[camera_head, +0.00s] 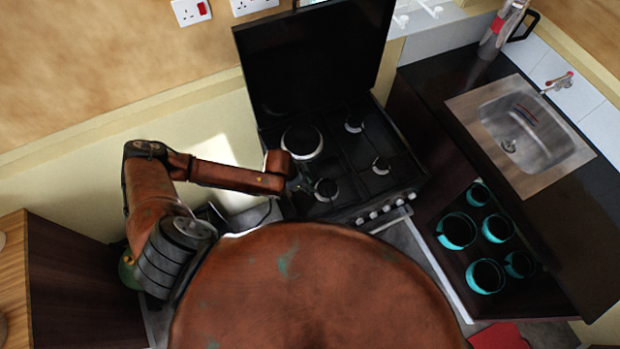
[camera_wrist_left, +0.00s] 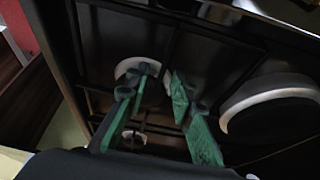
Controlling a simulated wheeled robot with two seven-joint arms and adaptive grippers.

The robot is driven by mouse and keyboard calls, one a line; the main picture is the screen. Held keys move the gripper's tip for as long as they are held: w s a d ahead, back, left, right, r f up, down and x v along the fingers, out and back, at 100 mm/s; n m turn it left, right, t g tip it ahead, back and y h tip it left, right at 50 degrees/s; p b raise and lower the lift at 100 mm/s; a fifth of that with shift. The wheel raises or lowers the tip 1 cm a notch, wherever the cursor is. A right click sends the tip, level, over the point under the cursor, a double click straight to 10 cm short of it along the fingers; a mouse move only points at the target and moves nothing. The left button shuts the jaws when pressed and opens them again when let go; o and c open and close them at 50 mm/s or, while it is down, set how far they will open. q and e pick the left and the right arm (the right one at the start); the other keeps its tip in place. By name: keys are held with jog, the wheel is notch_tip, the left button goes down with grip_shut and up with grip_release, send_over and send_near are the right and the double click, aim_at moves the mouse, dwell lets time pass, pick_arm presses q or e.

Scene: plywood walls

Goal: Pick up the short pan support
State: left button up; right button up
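The stove (camera_head: 345,165) has dark pan supports (camera_head: 341,152), thin bars over its burners, hard to tell from the dark hob. In the left wrist view, the pan support bars (camera_wrist_left: 215,38) cross the hob above the pale-ringed burners. I cannot tell which support is the short one. My left gripper (camera_head: 302,187) is over the left front part of the hob. In the left wrist view, its green fingers (camera_wrist_left: 160,82) are apart over the bars, near a small burner. I cannot tell whether they touch a bar. My right gripper is not in view.
The raised black stove lid (camera_head: 312,50) stands behind the hob. Knobs (camera_head: 380,212) line the front edge. A counter with a sink (camera_head: 525,135) is at right, above several teal-rimmed pots (camera_head: 457,230). A wooden cabinet (camera_head: 75,285) stands at left.

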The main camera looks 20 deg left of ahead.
pick_arm(q)
grip_shut()
jog(key=shift+r, duration=0.1)
dwell(0.6)
